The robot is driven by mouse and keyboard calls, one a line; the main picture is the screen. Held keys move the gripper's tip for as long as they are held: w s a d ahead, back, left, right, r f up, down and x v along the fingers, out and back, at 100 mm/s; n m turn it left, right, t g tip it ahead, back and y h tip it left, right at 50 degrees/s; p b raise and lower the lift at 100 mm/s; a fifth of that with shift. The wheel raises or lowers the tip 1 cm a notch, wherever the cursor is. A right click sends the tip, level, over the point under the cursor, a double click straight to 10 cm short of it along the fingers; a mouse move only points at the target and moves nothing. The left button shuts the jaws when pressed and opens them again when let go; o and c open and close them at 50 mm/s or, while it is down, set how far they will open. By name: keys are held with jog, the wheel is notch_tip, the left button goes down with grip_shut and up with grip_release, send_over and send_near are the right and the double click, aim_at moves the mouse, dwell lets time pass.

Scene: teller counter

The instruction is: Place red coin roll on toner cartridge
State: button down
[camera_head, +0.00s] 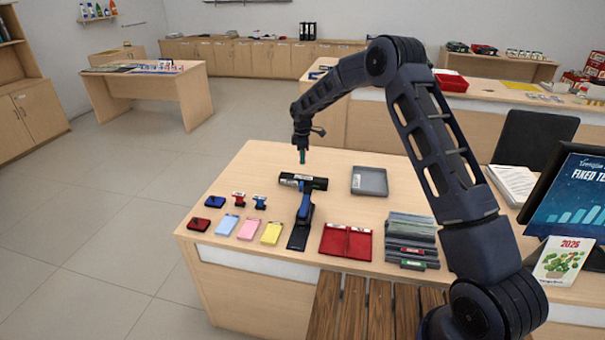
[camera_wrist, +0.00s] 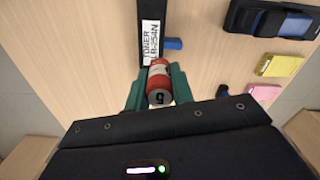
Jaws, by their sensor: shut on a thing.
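The red coin roll (camera_wrist: 159,76) is between my gripper's green fingers (camera_wrist: 157,87) in the wrist view, with its numbered end facing the camera. In the head view my gripper (camera_head: 302,158) is above the counter, just behind the toner cartridge, and the roll cannot be made out there. The toner cartridge (camera_head: 316,184) is a long black bar with a light label, lying on the counter. It also shows in the wrist view (camera_wrist: 150,10), with its white label just beyond the roll. The roll overlaps the label's near end there; I cannot tell whether they touch.
A blue-and-black device (camera_head: 304,209) lies in front of the cartridge. A grey tray (camera_head: 369,181) is at right, a red tray (camera_head: 346,242) and stacked grey trays (camera_head: 412,230) nearer. Yellow (camera_head: 271,233), pink and blue pads lie at front left. Bare counter lies behind the cartridge.

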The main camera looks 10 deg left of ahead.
aim_at(302, 179)
jog(key=shift+f, duration=4.1)
jog(key=shift+f, duration=0.1)
jog(key=c, duration=1.2)
grip_release()
notch_tip(302, 179, up, 12)
jog(key=shift+r, duration=0.15)
